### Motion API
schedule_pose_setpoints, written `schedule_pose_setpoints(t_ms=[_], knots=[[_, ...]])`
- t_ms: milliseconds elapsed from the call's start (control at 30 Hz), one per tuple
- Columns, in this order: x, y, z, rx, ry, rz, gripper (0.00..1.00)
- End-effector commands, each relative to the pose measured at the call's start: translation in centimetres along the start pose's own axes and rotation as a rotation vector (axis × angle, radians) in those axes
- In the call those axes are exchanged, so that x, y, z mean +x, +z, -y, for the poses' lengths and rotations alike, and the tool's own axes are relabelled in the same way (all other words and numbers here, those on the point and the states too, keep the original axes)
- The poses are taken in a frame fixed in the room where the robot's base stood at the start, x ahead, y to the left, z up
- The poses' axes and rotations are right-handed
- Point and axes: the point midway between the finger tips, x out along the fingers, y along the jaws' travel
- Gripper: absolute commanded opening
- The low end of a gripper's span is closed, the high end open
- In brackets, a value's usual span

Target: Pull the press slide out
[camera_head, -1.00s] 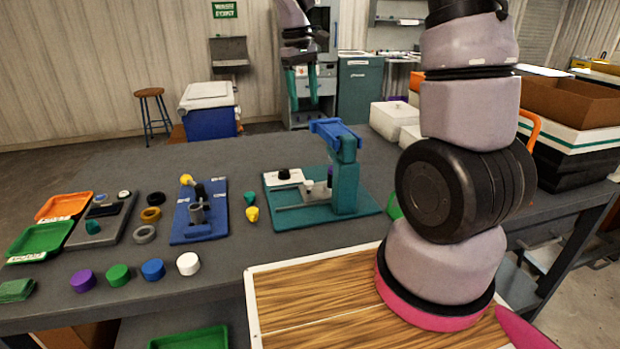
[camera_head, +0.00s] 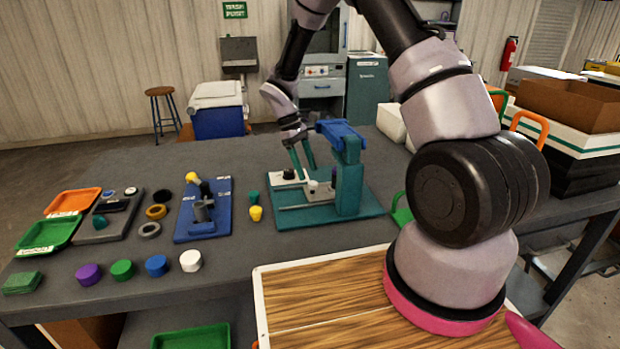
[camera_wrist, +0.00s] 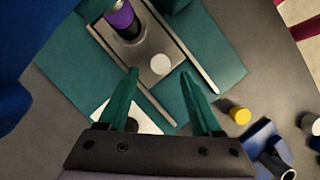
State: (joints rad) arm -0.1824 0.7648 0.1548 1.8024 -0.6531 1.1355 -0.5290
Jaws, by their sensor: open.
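The press has a teal base (camera_head: 360,205), a teal column and a blue top arm (camera_head: 342,132). In the wrist view, a grey metal slide plate (camera_wrist: 148,45) lies between two rails, with a pale round disc (camera_wrist: 161,64) on it. A purple and black cylinder (camera_wrist: 122,20) stands over its far end. A white block (camera_head: 282,182) with a black knob (camera_head: 289,174) sits at the base's left. My gripper (camera_head: 304,164) is open above this left end, its green fingers apart and empty. In the wrist view, my fingers (camera_wrist: 160,78) partly cover a white panel (camera_wrist: 143,120).
Yellow (camera_head: 256,213) and green pieces lie left of the press, beside a blue fixture (camera_head: 189,228). Several coloured cylinders line the front left. Green (camera_head: 43,239) and orange trays lie far left. A wood-topped board (camera_head: 310,300) is in front.

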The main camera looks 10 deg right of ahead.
Motion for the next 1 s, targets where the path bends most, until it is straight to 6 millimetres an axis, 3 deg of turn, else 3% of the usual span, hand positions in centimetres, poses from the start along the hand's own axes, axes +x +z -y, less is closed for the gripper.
schedule_pose_setpoints(t_ms=[233, 600, 767, 800, 1000], knots=[[3.1, 0.0, 0.0, -0.001, 0.000, 0.000, 0.66], [3.7, 0.0, 0.0, 0.000, 0.000, -0.001, 0.66], [3.6, 0.0, 0.0, 0.000, 0.000, -0.001, 0.05], [3.6, 0.0, 0.0, 0.000, 0.000, -0.001, 0.00], [3.6, 0.0, 0.0, 0.000, 0.001, -0.001, 0.00]])
